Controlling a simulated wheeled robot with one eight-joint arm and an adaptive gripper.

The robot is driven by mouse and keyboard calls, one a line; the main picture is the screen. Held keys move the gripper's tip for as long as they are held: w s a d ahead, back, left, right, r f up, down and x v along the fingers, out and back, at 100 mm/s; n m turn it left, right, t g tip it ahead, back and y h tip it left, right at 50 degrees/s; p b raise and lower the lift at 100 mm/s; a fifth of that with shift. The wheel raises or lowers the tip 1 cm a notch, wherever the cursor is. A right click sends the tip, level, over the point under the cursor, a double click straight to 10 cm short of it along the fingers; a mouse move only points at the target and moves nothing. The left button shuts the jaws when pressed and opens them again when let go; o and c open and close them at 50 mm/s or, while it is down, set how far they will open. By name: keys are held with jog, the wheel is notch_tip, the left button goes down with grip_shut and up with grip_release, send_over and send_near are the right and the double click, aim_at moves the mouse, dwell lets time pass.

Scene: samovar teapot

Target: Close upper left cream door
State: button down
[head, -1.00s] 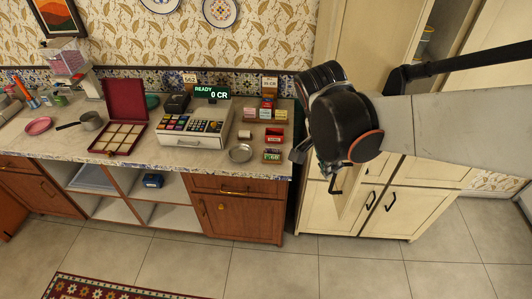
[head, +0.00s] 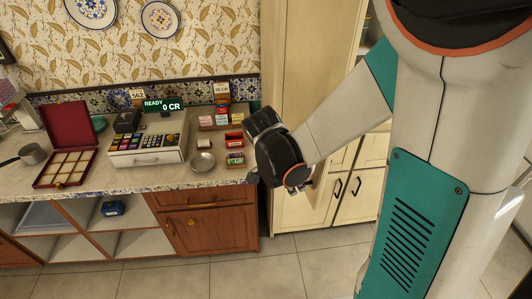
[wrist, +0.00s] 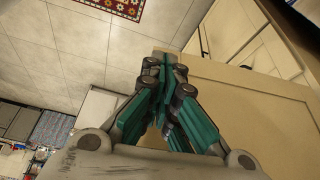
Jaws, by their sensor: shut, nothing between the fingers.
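The upper left cream door (head: 312,65) is a tall, pale panel in the head view and stands open, with a dark gap at its right edge. My arm hides the rest of the cupboard opening. My gripper (head: 308,186) is low in front of the cream cupboard, its fingers small and partly hidden behind the black wrist. In the wrist view my gripper (wrist: 163,62) is shut and empty. A broad cream panel (wrist: 245,105) lies close to the right of the fingers; I cannot tell whether they touch it.
Lower cream doors (head: 357,205) with black handles are below. Tiled floor (head: 225,280) is clear in front.

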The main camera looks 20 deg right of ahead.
aim_at(311, 182)
jog(key=shift+s+d+r, duration=0.1)
jog(key=shift+s+d, duration=0.05)
jog(key=shift+d, duration=0.85)
jog(key=shift+s+d, duration=0.15)
jog(key=shift+d, duration=0.8)
jog(key=shift+d, duration=0.1)
jog(key=w+d+n+t+b, duration=0.2)
jog(key=d+n, duration=0.2)
jog(key=d, duration=1.1)
jog(key=w+d+n+t+b, duration=0.1)
jog(key=w+d+n+b, duration=0.3)
jog(key=d, duration=1.1)
jog(key=w+d+n+t+y+p, duration=0.1)
jog(key=w+d+n, duration=0.7)
jog(key=w+d, duration=0.8)
jog(key=w+y+p, duration=0.1)
jog(key=w+y, duration=0.1)
jog(key=w, duration=0.2)
jog(key=shift+d+r+n+t, duration=0.15)
jog(key=shift+d+n+t, duration=0.1)
jog(key=shift+n+t, duration=0.15)
